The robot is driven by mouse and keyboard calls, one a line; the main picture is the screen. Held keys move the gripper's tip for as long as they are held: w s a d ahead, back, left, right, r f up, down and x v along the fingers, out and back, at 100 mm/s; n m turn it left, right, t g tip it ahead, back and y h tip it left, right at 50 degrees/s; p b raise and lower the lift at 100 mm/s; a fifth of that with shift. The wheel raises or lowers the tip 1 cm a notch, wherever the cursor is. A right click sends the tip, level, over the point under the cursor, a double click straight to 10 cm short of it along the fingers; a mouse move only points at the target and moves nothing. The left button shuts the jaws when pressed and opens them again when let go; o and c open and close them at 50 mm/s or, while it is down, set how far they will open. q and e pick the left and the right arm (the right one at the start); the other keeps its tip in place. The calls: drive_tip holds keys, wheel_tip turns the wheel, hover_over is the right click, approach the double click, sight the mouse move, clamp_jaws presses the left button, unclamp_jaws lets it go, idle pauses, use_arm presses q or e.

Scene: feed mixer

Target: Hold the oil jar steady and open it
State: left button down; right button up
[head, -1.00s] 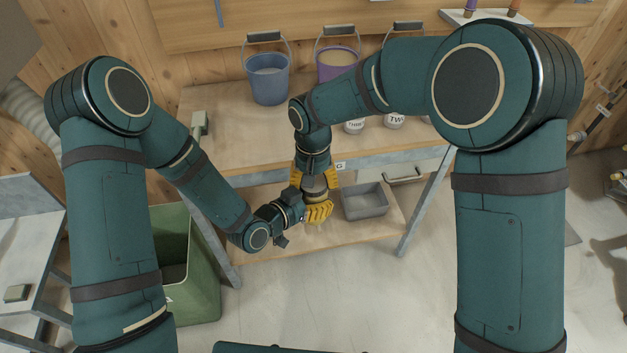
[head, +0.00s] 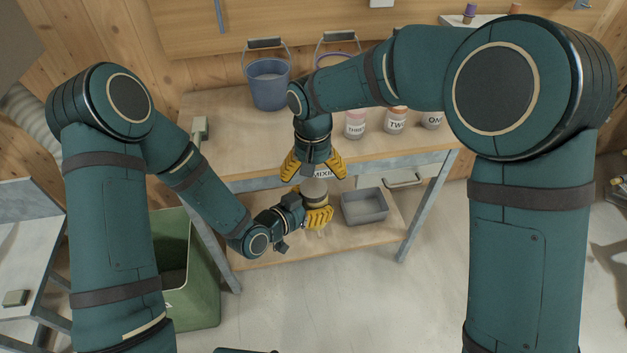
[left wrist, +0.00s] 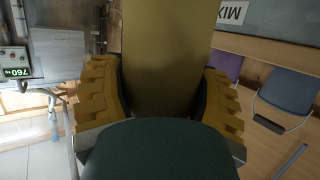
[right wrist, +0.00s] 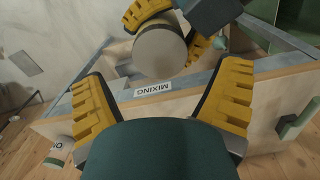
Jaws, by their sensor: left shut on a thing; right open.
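The oil jar (head: 315,190) is upright in front of the workbench, with a pale round top and a yellowish body. Its round top faces the camera in the right wrist view (right wrist: 160,52), and its olive-yellow side fills the middle of the left wrist view (left wrist: 165,55). My left gripper (head: 316,213) is shut around the jar's body from the side. My right gripper (head: 314,174) is open and empty just above the jar's top, fingers pointing down. In the right wrist view its fingers (right wrist: 160,100) stand apart with nothing between them. I cannot tell whether the top is loosened.
The bench top (head: 225,140) behind holds a blue bucket (head: 268,88), a second bucket and several labelled jars (head: 395,121). A grey tray (head: 364,207) sits on the lower shelf right of the jar. A green bin (head: 200,265) stands at left.

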sight(313, 187)
drive_tip(key=shift+a+r+m, duration=0.1)
drive_tip(key=shift+r+m, duration=1.2)
drive_tip(key=shift+r, duration=0.3)
drive_tip(key=shift+f, duration=3.85)
drive_tip(key=c, duration=1.3)
drive_tip(key=n, duration=0.2)
drive_tip(key=shift+n, duration=0.3)
drive_tip(key=o, duration=1.2)
